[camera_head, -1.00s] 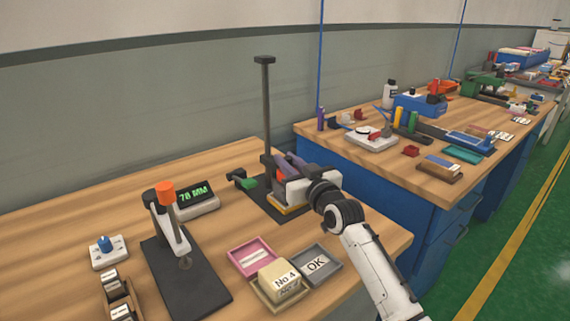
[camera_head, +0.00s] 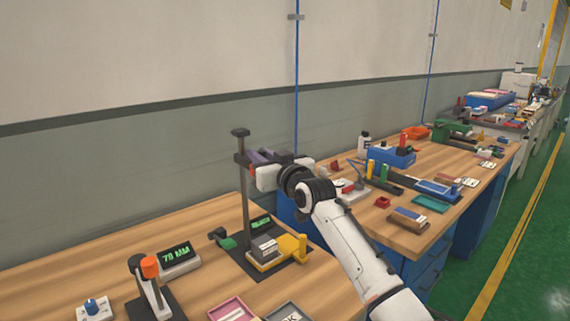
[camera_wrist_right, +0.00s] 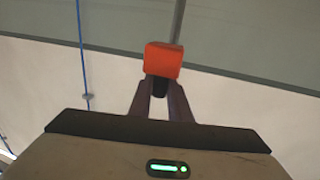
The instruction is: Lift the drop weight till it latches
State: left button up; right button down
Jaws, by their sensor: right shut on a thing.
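The drop tester stands on the near bench, with a dark upright post (camera_head: 245,200) and a dark cap (camera_head: 240,132) on top. The drop weight shows as an orange-red block (camera_wrist_right: 163,60) in the right wrist view, with a short dark part below it between the fingers. My right gripper (camera_head: 252,158) is shut on the weight high on the post, a little below the cap. In the head view the gripper mostly hides the weight, and no latch can be made out. My left gripper is not in view.
Under the weight, a small labelled block (camera_head: 264,248) sits on the tester's yellow base part (camera_head: 290,250). Left are a "78 MM" display (camera_head: 177,256) and an orange-topped gauge (camera_head: 149,268). A second crowded bench lies right.

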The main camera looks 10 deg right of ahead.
jog(key=shift+r, duration=0.8)
jog(key=c, duration=1.7)
grip_release()
jog(key=shift+o, duration=0.2)
jog(key=shift+f, duration=0.2)
jog(key=shift+f, duration=0.15)
jog(key=shift+s+d, duration=0.2)
jog(key=shift+s, duration=0.35)
jog(key=v, duration=0.9)
jog(key=shift+b, duration=0.4)
